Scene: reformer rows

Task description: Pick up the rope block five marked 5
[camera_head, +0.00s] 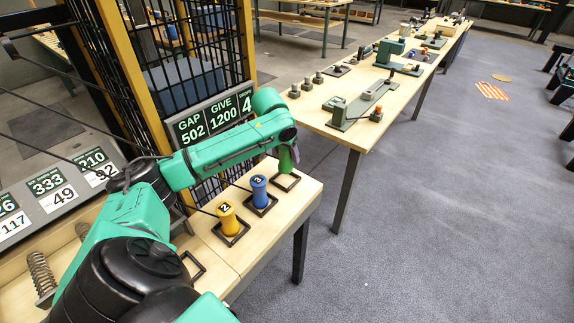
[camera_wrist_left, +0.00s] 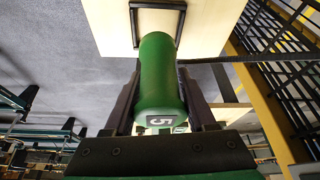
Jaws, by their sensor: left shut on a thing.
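The rope block five is a green cylinder (camera_wrist_left: 158,75) with a label "5" on its end, seen in the left wrist view. My left gripper (camera_wrist_left: 160,100) is shut on it, one finger on each side. In the head view the green block (camera_head: 285,160) shows below the end of my left arm, above the dark square frame (camera_head: 287,183) at the table's end. I cannot tell whether it touches the table. My left gripper (camera_head: 291,150) is mostly hidden by the arm there. My right gripper is not in view.
A blue block marked 3 (camera_head: 260,191) and a yellow block marked 2 (camera_head: 229,218) stand in dark square frames on the wooden table (camera_head: 262,232). A sign (camera_head: 212,117) and a black wire grid stand behind. A long workbench (camera_head: 345,135) runs to the back right.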

